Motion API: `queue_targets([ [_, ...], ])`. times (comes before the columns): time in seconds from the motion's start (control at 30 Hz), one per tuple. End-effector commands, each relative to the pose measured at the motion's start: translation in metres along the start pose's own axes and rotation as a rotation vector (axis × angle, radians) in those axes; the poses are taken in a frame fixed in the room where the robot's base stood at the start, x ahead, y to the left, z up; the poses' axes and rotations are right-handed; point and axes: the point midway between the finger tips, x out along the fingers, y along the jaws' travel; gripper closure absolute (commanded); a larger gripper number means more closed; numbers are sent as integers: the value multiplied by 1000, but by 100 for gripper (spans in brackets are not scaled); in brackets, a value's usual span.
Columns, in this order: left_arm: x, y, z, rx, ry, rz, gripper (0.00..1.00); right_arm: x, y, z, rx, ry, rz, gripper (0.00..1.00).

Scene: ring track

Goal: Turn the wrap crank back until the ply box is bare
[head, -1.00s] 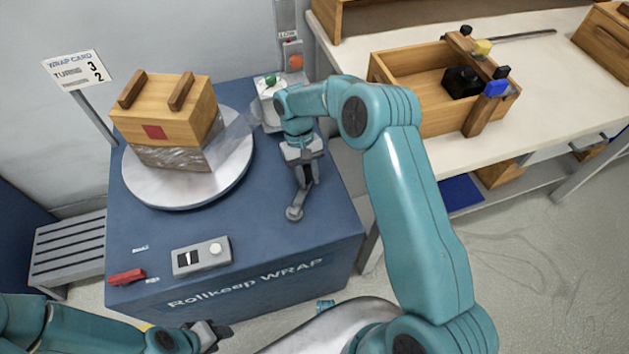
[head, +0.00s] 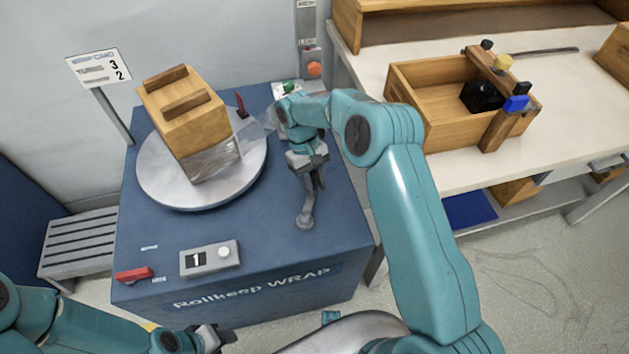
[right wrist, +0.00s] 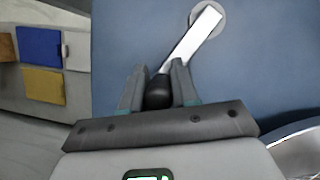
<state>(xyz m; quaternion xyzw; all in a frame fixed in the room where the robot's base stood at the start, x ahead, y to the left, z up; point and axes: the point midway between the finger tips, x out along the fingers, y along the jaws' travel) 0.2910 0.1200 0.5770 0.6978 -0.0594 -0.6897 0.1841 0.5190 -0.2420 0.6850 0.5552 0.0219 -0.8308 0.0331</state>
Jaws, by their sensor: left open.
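The ply box (head: 183,122) stands on the round turntable (head: 160,188) on the blue wrap machine. Clear film (head: 212,160) covers its lower part, and a strip of film runs right toward the post behind my right arm. The wrap crank (head: 305,218) is on the machine top; its pale arm (right wrist: 194,38) and black knob (right wrist: 158,92) show in the right wrist view. My right gripper (head: 316,178) has its fingers on both sides of the knob, shut on it. My left gripper (head: 217,338) is open and empty, low in front of the machine.
A counter box (head: 210,258) on the machine top shows 1. A bench at right holds a wooden tray (head: 430,88). A slatted step (head: 80,243) stands at left.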

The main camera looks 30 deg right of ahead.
Motion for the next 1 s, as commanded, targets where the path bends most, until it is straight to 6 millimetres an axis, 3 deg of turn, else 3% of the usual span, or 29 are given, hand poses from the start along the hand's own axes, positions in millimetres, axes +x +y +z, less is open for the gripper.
queue_targets([
  [0.03, 0, 0, 0, 0, 0, 0, 57, 4, -3, 2, -3, -13, -4, 56],
  [0.07, 0, 0, 0, 0, 0, 0, 57, 4, -2, 2, -3, -13, -4, 49],
  [0.47, 0, 0, 0, 0, 0, 0, 57, -8, -1, 0, 0, -2, -1, 49],
  [0.57, -1, 0, 0, 0, 0, 0, 57, -27, -1, -1, 1, 2, -1, 49],
  [0.8, -8, 3, 0, 0, 0, 0, 57, -91, -1, 0, 0, 0, -2, 49],
  [1.0, -18, 7, 0, 0, 0, 0, 57, -129, -2, 0, -1, -4, -2, 49],
])
